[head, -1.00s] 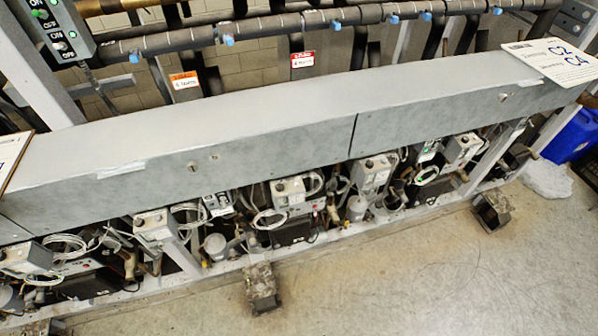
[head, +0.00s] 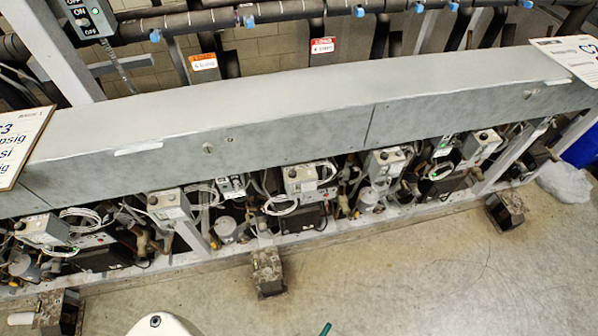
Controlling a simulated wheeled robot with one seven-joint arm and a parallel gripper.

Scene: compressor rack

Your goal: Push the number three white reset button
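A row of light grey control boxes sits under the long grey rack cover, each with a small dark round spot. From the left, they include a first box (head: 43,230), a second box (head: 168,204), a third box (head: 300,179), a fourth box (head: 384,161) and one farther right (head: 481,144). White reset buttons and any numbering are too small to tell. My gripper is not in view. A white rounded part, probably mine, shows at the bottom edge.
The grey cover (head: 290,110) overhangs the boxes. White cables and pipes crowd around them. Rusty feet (head: 266,272) and (head: 505,211) stick out onto the floor. The concrete floor (head: 400,270) in front is mostly clear. A white sign (head: 20,145) leans at left.

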